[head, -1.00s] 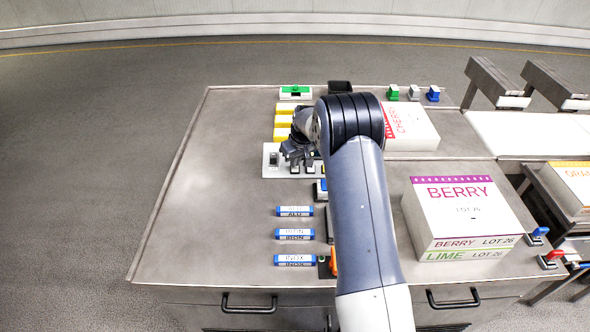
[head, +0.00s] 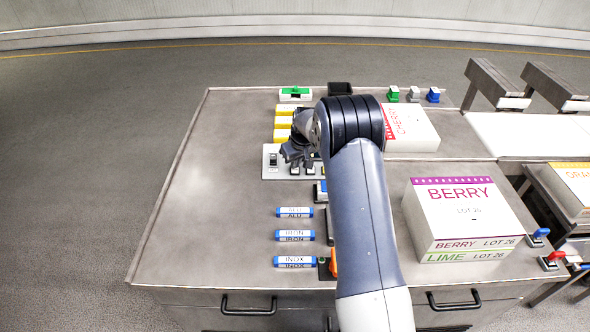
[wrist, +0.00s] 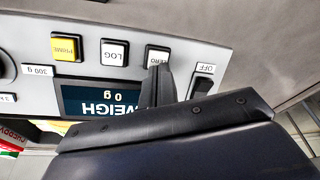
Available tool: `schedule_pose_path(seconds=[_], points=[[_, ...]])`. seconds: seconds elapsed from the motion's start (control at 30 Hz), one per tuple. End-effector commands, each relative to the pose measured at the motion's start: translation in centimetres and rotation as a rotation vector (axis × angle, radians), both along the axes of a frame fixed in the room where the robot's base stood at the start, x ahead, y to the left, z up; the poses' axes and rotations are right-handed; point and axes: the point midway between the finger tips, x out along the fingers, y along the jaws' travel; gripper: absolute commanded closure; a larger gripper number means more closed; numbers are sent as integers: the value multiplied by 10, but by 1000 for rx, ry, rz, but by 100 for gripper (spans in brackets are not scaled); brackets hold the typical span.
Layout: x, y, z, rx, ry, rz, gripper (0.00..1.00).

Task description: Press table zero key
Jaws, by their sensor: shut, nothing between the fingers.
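The zero key (wrist: 157,53) is a white, black-edged key marked ZERO on a pale control panel (wrist: 25,45), seen upside down in the wrist view. My gripper (wrist: 160,72) is shut and empty, its fingertips right at the lower edge of the zero key; I cannot tell whether they touch it. In the head view my gripper (head: 297,155) is over the panel (head: 267,172), and my arm hides part of it. The display (wrist: 85,99) reads WEIGH and 0 g.
On the panel, a white LOG key (wrist: 114,53) and a yellow PRIME key (wrist: 66,47) lie left of the zero key, and a black OFF switch (wrist: 203,82) lies right. A BERRY box (head: 462,206) and CHERRY box (head: 415,130) stand right of my arm. The left tabletop is clear.

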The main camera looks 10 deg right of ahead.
Motion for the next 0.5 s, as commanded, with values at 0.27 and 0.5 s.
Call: schedule_pose_path(seconds=[0.27, 0.5], points=[[1, 0, 26, 0, -3, 0, 100], [1, 0, 46, 0, -3, 0, 100]])
